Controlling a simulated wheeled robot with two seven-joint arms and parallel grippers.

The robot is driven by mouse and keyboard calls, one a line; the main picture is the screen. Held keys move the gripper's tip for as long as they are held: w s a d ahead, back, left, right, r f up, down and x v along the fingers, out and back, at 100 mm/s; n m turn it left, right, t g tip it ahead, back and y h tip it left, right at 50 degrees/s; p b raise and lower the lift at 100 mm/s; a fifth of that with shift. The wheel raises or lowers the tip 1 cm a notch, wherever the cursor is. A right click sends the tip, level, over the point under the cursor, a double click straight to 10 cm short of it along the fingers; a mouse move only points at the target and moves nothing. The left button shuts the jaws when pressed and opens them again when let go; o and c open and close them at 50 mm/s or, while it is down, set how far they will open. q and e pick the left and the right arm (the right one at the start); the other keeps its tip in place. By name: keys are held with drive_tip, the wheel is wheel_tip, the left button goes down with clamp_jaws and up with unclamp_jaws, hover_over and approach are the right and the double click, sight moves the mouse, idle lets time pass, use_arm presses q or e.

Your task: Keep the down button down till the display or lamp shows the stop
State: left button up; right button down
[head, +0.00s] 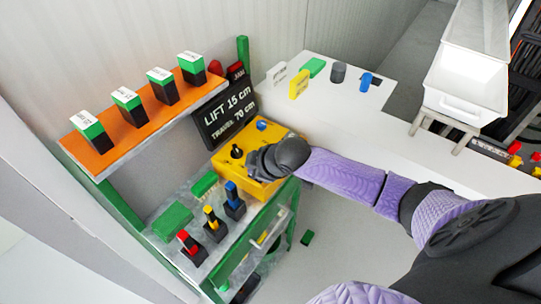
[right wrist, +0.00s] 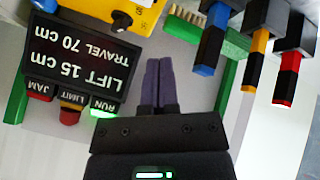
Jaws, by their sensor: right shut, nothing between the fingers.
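The yellow control box (head: 222,160) stands on the bench, with a black knob (head: 237,151) and a blue button (head: 261,126) on it. My right gripper (head: 254,164) is over the box's right part and hides it. Its fingers (right wrist: 158,85) are shut and empty in the right wrist view. I cannot tell which control is the down button, or whether the fingers touch one. The dark display (head: 229,108) reads "LIFT 15 cm, TRAVEL 70 cm". In the right wrist view, where the display (right wrist: 85,50) is upside down, the RUN lamp (right wrist: 103,107) glows green; the LIMIT lamp (right wrist: 70,115) and JAM lamp (right wrist: 39,112) look unlit.
An orange shelf (head: 112,152) with several green-and-black blocks is at the upper left. Red, yellow and blue-topped black tools (head: 235,205) stand on the bench in front of the box. A white table (head: 330,112) behind holds small items; a white bin (head: 465,92) is at right.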

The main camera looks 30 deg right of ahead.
drive_tip(key=w+d+r, duration=0.2)
drive_tip(key=d, duration=0.2)
drive_tip(key=w+d+r+t+h, duration=0.1)
drive_tip(key=w+d+r, duration=0.1)
drive_tip(key=w+d, duration=0.1)
drive_tip(key=shift+w+d+r+t, duration=0.2)
drive_tip(key=shift+d+r+t, duration=0.1)
drive_tip(key=shift+d, duration=0.45)
wheel_tip(320, 180, down, 8)
drive_tip(key=b, duration=0.8)
drive_tip(key=shift+f, duration=0.45)
